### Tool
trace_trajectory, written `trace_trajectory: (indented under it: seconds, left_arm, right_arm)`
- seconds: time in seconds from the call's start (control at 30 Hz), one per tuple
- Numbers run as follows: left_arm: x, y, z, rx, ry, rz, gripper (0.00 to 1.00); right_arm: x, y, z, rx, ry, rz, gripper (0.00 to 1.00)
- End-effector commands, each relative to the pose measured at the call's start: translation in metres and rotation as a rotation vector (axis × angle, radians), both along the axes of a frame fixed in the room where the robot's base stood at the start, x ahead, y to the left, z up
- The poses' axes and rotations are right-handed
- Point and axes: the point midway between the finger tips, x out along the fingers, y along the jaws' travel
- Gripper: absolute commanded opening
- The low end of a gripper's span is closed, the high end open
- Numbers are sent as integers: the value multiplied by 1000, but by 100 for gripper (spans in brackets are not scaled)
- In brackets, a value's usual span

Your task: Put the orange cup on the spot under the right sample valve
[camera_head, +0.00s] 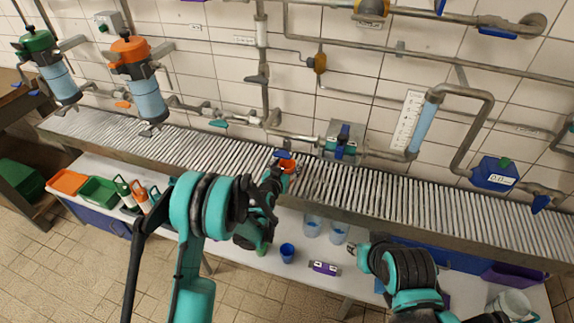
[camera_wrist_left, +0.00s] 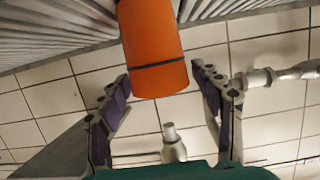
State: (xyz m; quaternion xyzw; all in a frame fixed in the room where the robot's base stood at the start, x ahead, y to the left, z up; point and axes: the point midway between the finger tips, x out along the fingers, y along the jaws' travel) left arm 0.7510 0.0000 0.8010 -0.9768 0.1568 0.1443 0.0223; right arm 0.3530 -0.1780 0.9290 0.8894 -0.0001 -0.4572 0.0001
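The orange cup (camera_head: 289,166) stands at the metal grating below a small blue-handled valve (camera_head: 283,154), partly hidden by my left gripper (camera_head: 280,176). In the left wrist view the orange cup (camera_wrist_left: 156,50) has a dark band and runs past the top edge. My left gripper (camera_wrist_left: 160,76) is open, its fingertips on either side of the cup with a narrow gap at the right one. A pale valve spout (camera_wrist_left: 172,145) shows close to the cup's end in this view. My right gripper (camera_head: 353,249) shows only as a small grey part beside my right arm.
The slatted grating (camera_head: 430,195) runs along the tiled wall under pipes and valves.

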Motion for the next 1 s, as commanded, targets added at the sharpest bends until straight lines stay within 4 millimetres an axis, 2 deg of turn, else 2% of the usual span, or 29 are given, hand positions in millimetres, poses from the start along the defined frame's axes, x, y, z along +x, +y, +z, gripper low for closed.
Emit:
trace_trajectory:
  seconds: [0.27,0.37,0.6,0.73,1.0]
  left_arm:
    - [-4,1,6,0,0,0,65]
    - [-18,6,12,0,0,0,65]
    - [-70,23,29,0,0,0,65]
    - [-90,30,29,0,0,1,65]
    - [-108,36,37,0,1,0,65]
  right_arm:
    - [0,0,2,0,0,0,30]
    - [0,0,9,0,0,0,30]
    - [0,0,28,0,0,0,30]
    - [0,0,8,0,0,0,30]
    - [0,0,0,0,0,0,30]
